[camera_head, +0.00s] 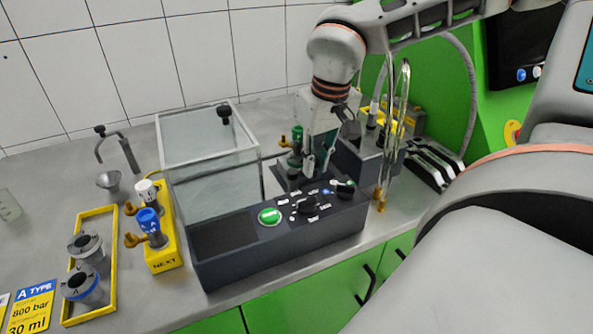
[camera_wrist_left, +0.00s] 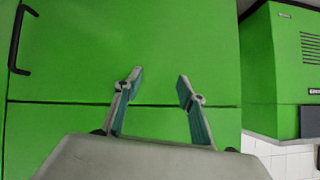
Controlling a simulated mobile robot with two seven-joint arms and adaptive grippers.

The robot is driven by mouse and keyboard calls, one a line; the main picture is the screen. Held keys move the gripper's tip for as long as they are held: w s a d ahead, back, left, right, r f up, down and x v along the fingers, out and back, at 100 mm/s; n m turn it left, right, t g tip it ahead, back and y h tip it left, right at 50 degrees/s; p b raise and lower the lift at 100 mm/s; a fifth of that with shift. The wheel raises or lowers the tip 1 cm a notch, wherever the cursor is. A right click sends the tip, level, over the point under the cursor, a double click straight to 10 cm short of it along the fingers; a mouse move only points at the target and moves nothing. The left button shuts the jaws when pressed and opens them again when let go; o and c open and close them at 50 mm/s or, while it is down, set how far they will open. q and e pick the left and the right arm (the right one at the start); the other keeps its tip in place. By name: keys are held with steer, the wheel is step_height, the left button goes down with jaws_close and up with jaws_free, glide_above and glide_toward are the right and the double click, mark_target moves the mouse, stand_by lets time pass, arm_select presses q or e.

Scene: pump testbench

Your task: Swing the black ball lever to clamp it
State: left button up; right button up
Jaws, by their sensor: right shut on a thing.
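My right gripper (camera_head: 318,168) reaches down from the top of the head view, over the back of the dark control panel. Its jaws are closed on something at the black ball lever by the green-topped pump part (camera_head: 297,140). The fingers hide most of the lever, so its exact angle cannot be told. My left gripper (camera_wrist_left: 158,88) shows in the left wrist view, open and empty, in front of green cabinet doors. It is not clearly visible in the head view.
The dark testbench panel (camera_head: 280,255) carries a green button (camera_head: 269,216) and black knobs. A clear tank (camera_head: 210,160) stands to the left. A yellow stand (camera_head: 165,250) and yellow tray (camera_head: 90,315) lie farther left. Bent metal pipes (camera_head: 391,120) rise close to the right gripper.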

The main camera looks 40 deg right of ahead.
arm_select(q)
steer(key=shift+w+r, duration=0.2)
steer(key=shift+w, duration=0.1)
steer(key=shift+w, duration=0.1)
arm_select(e)
steer(key=shift+w+d, duration=0.1)
steer(key=shift+d, duration=0.05)
arm_select(q)
steer(key=shift+r, duration=0.1)
arm_select(e)
steer(key=shift+w+d, duration=0.35)
steer(key=shift+d, duration=0.05)
